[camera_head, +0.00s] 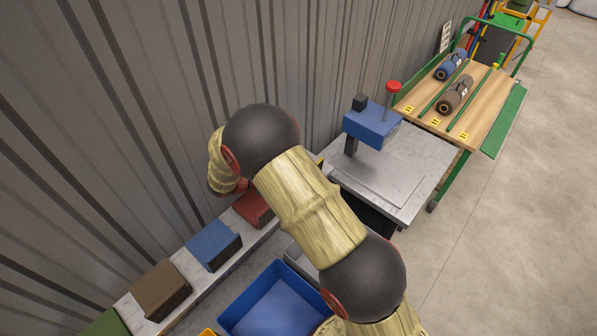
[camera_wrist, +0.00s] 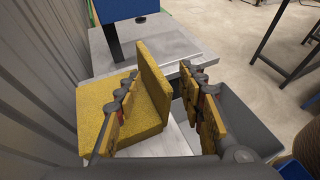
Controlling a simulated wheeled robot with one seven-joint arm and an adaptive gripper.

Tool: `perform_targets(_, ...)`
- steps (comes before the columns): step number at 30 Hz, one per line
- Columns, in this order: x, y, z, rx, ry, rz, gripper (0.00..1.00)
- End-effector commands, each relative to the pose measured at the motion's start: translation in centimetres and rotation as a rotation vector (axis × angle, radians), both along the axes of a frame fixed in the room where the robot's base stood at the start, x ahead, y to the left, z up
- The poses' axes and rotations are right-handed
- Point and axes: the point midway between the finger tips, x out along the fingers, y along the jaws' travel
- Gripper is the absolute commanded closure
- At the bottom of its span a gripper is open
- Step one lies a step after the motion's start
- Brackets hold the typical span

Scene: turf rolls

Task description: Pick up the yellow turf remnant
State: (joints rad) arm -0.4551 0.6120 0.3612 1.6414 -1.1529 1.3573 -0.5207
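The yellow turf remnant (camera_wrist: 97,97) is in the wrist view, on a light ledge beside the corrugated wall. It has a flat, speckled part at left and an upright slab at its right side. My gripper (camera_wrist: 160,84) is open, its yellow-padded fingers apart. The upright slab stands between the fingers in the picture, with a gap to the right finger. I cannot tell whether the left finger touches the remnant. In the head view my arm hides most of the remnant and the gripper.
Brown (camera_head: 161,289), blue (camera_head: 213,245) and red (camera_head: 254,207) remnants sit along the wall ledge. A blue bin (camera_head: 233,312) stands in front. A metal table (camera_head: 425,160) with a blue press (camera_head: 371,123) is beyond, then a cart (camera_head: 488,108) with rolls. Open floor lies right.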

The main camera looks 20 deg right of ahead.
Motion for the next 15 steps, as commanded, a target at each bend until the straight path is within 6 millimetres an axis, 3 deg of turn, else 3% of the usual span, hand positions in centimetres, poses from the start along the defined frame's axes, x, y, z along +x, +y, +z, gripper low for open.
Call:
perform_targets(2, 0.00, 0.03, 0.02, 0.000, 0.000, 0.000, 0.61)
perform_targets(15, -0.01, 0.04, 0.03, 0.000, 0.000, 0.000, 0.85)
